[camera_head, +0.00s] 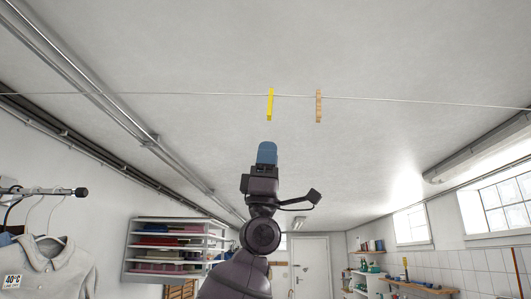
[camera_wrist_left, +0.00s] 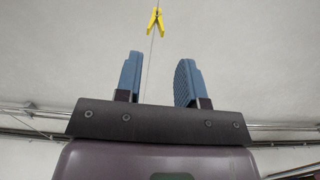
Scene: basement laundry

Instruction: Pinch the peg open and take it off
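A yellow peg (camera_head: 270,104) is clipped on the thin clothesline (camera_head: 200,93) near the ceiling. A wooden peg (camera_head: 319,106) is clipped on the same line just to its right. My left gripper (camera_head: 266,153) points up below the yellow peg, with a gap between them. In the left wrist view its two blue fingers (camera_wrist_left: 158,80) stand apart with nothing between them. The yellow peg (camera_wrist_left: 155,22) shows there beyond the fingertips, roughly above the middle of the gap, its two legs spread. My right gripper is not in view.
A shirt (camera_head: 50,262) hangs on a rail at the lower left. Shelves with folded cloth (camera_head: 170,226) stand at the back left. Pipes (camera_head: 110,95) run along the ceiling. The space around the line is otherwise clear.

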